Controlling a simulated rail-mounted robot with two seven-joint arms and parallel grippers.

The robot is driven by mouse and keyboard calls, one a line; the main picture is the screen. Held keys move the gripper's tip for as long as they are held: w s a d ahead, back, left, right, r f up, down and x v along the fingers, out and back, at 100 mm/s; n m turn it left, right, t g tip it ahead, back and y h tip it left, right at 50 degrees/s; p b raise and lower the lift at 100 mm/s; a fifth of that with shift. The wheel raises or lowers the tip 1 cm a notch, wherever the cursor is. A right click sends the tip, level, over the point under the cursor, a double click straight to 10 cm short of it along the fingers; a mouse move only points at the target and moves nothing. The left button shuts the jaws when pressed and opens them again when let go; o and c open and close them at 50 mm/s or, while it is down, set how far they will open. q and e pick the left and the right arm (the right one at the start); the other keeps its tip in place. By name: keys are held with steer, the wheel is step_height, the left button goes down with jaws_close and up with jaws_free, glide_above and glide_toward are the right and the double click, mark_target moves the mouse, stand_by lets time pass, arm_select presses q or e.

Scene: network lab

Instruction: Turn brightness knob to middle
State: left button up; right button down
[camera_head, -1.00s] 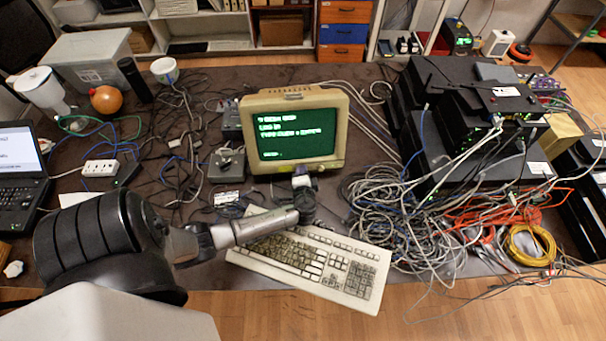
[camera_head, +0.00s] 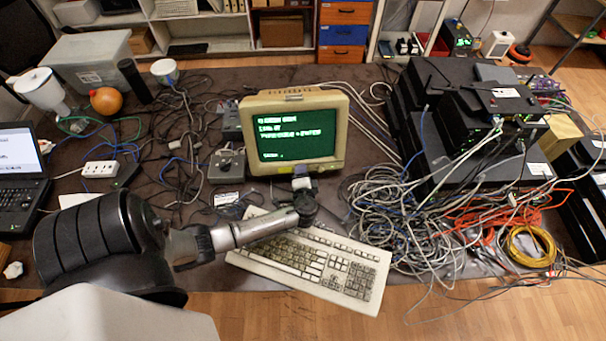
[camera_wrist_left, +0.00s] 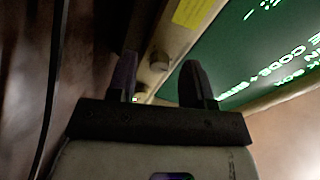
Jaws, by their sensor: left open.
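The beige monitor (camera_head: 338,105) with green text on its dark screen stands at mid-table in the head view. My left gripper (camera_head: 301,180) is low in front of its lower edge. In the left wrist view, the two dark fingers of my left gripper (camera_wrist_left: 158,68) are apart. A small round knob (camera_wrist_left: 160,61) on the monitor's beige bezel appears in the gap between the fingertips, and contact cannot be told. A small green light shows beside the left finger. The knob's pointer mark is too blurred to read. My right gripper is not in view.
A beige keyboard (camera_head: 345,278) lies below my left forearm. A tangle of grey cables (camera_head: 405,215) lies right of the monitor, beside stacked black network boxes (camera_head: 480,125). A small grey box (camera_head: 227,166) and loose wires are left of the monitor.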

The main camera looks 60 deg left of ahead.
arm_select(q)
steer(key=v, duration=1.3)
steer(key=shift+d+p, duration=0.25)
steer(key=shift+p, duration=0.05)
